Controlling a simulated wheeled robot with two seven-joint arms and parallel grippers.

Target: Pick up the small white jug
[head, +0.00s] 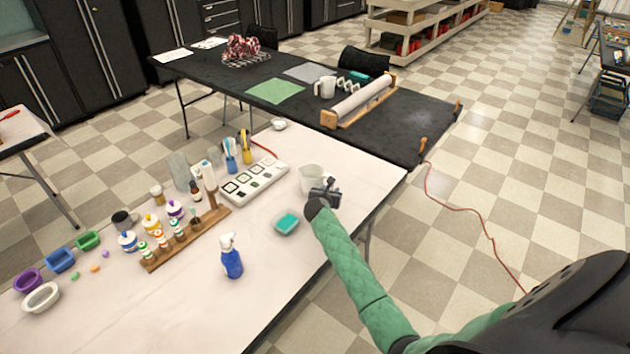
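A small white jug (310,174) stands upright on the white table, near its right edge. My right gripper (325,188) is at the jug's near right side and covers part of it. The gripper is dark and small in the picture, so I cannot tell whether its fingers touch the jug, or whether they are open or shut. My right arm, in a green padded sleeve, reaches in from the lower right. My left gripper is not in view.
A dish with a teal block (286,223) and a blue spray bottle (231,257) stand nearer. A white tray of dark squares (245,181) lies left of the jug. A wooden bottle rack (186,238) stands further left. A black table (420,118) adjoins behind.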

